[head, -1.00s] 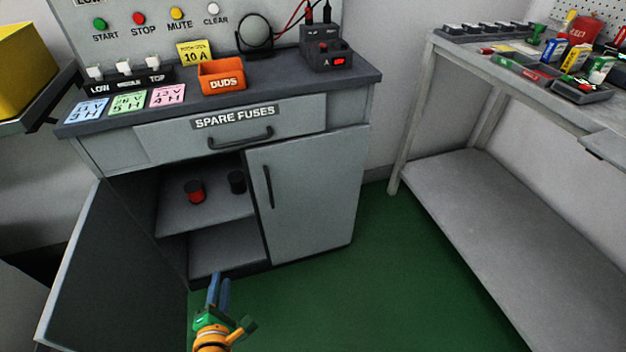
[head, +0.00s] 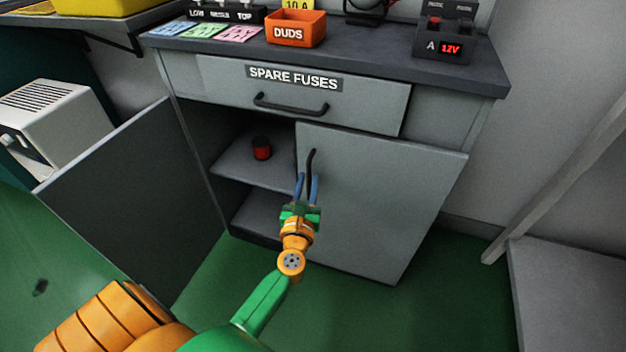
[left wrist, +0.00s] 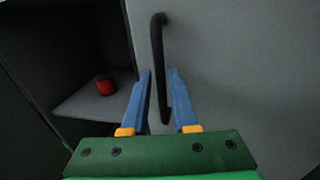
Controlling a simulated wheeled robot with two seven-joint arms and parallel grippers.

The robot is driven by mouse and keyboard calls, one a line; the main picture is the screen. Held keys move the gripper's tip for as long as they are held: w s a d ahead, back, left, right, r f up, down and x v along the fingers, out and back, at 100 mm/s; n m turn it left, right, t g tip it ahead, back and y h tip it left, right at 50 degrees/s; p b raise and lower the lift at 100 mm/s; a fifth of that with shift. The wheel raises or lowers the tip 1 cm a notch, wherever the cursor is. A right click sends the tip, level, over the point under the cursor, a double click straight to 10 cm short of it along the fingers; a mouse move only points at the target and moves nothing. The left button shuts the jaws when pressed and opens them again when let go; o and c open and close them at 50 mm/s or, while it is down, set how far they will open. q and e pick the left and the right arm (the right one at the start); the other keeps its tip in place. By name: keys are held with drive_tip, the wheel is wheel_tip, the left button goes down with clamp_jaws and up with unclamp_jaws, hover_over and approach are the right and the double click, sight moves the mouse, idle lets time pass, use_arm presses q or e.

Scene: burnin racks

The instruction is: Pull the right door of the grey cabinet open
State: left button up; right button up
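The grey cabinet's right door (head: 385,200) looks shut, with a black vertical bar handle (head: 310,160) near its left edge. My left gripper (head: 307,180) is in front of the handle's lower part, its two blue fingers apart and pointing at the door. In the left wrist view, the handle (left wrist: 157,55) runs down between the open fingers (left wrist: 160,75), with a gap showing on both sides. Whether the fingertips reach past the bar is hard to tell. My right gripper is not in view.
The cabinet's left door (head: 130,200) stands wide open. A red and black cylinder (head: 262,148) is on the inner shelf. Above is the SPARE FUSES drawer with its handle (head: 290,105). Green floor (head: 440,290) is clear in front of the right door. A grey bench (head: 565,290) stands at right.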

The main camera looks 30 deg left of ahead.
use_arm(q)
drive_tip(key=shift+w+a, duration=0.2)
drive_tip(key=shift+w, duration=0.3)
drive_tip(key=shift+c, duration=0.2)
clamp_jaws()
idle(0.9)
